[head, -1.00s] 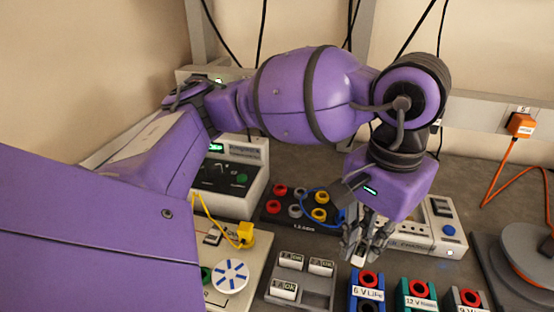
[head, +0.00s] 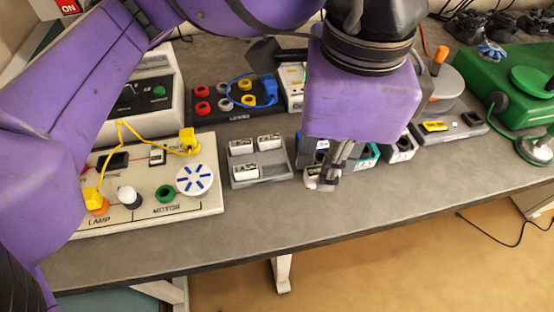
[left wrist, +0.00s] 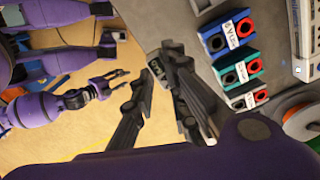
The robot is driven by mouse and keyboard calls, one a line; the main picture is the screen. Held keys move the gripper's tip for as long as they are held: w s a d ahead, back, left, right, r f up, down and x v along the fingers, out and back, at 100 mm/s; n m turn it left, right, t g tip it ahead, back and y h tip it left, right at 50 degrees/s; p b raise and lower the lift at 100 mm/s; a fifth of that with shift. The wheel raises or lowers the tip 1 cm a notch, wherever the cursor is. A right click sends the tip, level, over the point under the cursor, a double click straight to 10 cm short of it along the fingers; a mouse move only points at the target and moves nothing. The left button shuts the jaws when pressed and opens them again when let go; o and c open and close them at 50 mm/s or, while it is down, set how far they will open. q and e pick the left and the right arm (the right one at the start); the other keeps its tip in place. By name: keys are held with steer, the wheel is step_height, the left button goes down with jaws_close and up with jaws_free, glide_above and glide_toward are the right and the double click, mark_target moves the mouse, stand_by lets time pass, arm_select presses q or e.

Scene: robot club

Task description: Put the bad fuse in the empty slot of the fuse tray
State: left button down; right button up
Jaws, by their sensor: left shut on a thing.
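The grey fuse tray (head: 278,175) lies on the bench in the head view. White fuses fill its two back slots and its front-left slot; the front-right slot is empty. My left gripper (head: 325,177) is just right of the tray, near the bench's front edge. It is shut on a white fuse (head: 311,184), mostly hidden by the fingers. In the left wrist view, this fuse (left wrist: 183,62) shows between the fingertips of my left gripper (left wrist: 172,68). My right gripper (left wrist: 118,83) shows there too, with fingers apart and empty.
A motor and lamp board (head: 215,200) stands left of the tray. A black socket block (head: 215,108) with a blue lead is behind it. Labelled battery blocks (head: 400,146) stand right of my left gripper. The bench front strip is clear.

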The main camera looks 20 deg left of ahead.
arm_select(q)
steer(key=w+a+f, duration=0.4)
steer(key=a, duration=0.1)
steer(key=w+a+f, duration=0.1)
steer(key=a+f, duration=0.2)
steer(key=shift+w+p, duration=0.3)
steer(key=shift+w, duration=0.1)
steer(key=shift+w+a+f, duration=0.2)
steer(key=shift+a+f, duration=0.15)
steer(key=shift+f, duration=0.15)
steer(key=shift+w+a+f, duration=0.1)
steer(key=shift+f, duration=0.85)
steer(key=shift+w+a+f, duration=0.1)
steer(key=shift+f, duration=0.8)
steer(key=shift+f, duration=0.15)
steer(key=c, duration=1.7)
jaws_free()
steer(key=shift+c, duration=0.2)
step_height(320, 180, up, 12)
steer(key=shift+r, duration=0.2)
steer(key=shift+d, duration=0.1)
